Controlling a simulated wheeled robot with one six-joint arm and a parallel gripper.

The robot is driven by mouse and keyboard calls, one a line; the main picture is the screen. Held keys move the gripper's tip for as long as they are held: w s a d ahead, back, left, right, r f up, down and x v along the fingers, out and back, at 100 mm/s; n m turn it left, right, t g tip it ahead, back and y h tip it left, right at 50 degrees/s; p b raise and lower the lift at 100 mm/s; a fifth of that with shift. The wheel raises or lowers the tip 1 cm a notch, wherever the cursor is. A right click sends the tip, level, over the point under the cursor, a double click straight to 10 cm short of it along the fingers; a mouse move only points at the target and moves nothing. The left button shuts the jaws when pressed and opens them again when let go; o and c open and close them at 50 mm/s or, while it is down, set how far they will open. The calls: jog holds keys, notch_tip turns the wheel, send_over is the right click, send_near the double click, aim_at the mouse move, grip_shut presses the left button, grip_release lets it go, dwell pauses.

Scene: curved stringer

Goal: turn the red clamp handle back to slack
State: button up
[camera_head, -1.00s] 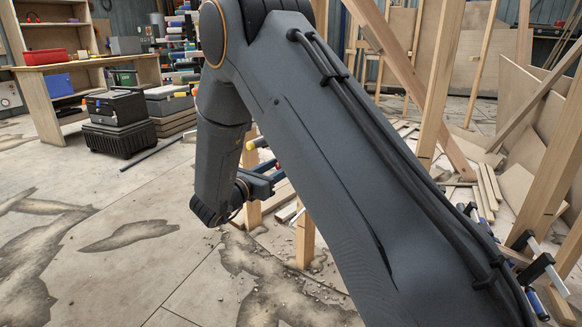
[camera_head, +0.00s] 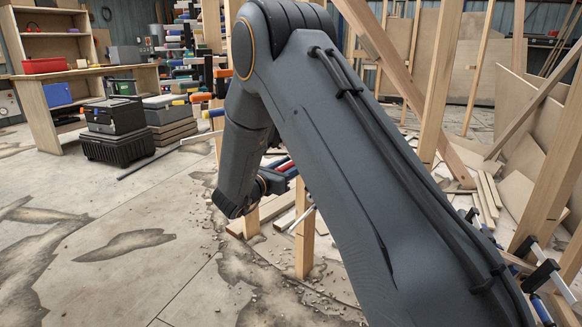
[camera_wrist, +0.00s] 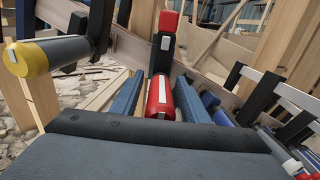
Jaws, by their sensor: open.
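The red clamp handle (camera_wrist: 159,99) shows in the middle of the wrist view, with a white mark on its side. A dark bar rises behind it to a red cap (camera_wrist: 169,22). My gripper (camera_wrist: 161,77) is open, with one blue-grey finger on each side of the handle. Gaps show between both fingers and the handle. I cannot tell how deep the handle sits between the fingers. In the head view a red part (camera_head: 285,166) shows beside my wrist; my arm hides most of the gripper and clamp.
A grey handle with a yellow end (camera_wrist: 28,60) is close on the left in the wrist view. Other clamps with pale bars (camera_wrist: 270,88) stand on the right. Wooden posts (camera_head: 304,230) and leaning boards (camera_head: 535,130) crowd the right side.

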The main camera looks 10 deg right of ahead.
grip_shut()
